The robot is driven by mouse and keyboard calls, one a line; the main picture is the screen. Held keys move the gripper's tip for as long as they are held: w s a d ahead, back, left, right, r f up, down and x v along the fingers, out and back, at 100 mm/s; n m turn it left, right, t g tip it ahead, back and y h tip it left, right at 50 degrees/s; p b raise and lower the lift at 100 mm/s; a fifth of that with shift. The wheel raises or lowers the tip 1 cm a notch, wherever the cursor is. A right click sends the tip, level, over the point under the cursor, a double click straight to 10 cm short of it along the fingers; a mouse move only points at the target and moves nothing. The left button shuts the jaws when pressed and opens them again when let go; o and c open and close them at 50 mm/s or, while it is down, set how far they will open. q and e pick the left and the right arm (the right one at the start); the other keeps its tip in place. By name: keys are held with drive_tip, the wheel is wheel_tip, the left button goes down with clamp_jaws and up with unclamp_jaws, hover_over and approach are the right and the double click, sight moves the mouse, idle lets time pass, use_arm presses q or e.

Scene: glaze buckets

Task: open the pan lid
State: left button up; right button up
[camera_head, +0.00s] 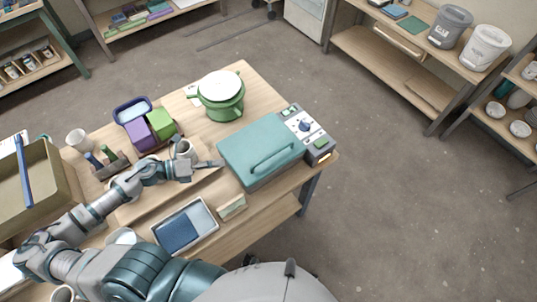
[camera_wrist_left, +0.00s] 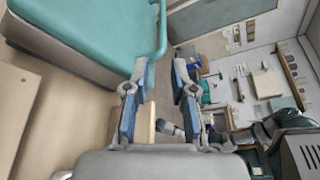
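A green pot with a white lid (camera_head: 221,94) stands behind the pan. A control panel (camera_head: 305,126) adjoins the pan's right side. A blue-lined tray (camera_head: 184,228) and small box (camera_head: 232,207) lie in front. A mug (camera_head: 185,150) stands close behind my left gripper.

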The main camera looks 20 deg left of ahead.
use_arm(q)
drive_tip(key=b, duration=0.1)
approach(268, 156)
drive_tip(key=p+x, duration=0.1)
drive_tip(key=x, duration=0.3)
drive_tip(key=p+x, duration=0.1)
drive_tip(key=x, duration=0.4)
drive_tip(key=shift+w+d+f, duration=0.15)
drive_tip(key=shift+w+f, duration=0.05)
drive_tip(key=shift+f, duration=0.1)
drive_tip(key=shift+w+d+f, duration=0.15)
drive_tip(key=shift+d+f, duration=0.05)
drive_tip(key=shift+d, duration=0.1)
use_arm(e)
drive_tip(key=s, duration=0.2)
drive_tip(key=s+f, duration=0.1)
drive_tip(key=shift+d, duration=0.35)
use_arm(q)
drive_tip(key=shift+a, duration=0.1)
use_arm(e)
drive_tip(key=shift+r, duration=0.1)
use_arm(q)
drive_tip(key=shift+c, duration=0.5)
clamp_jaws()
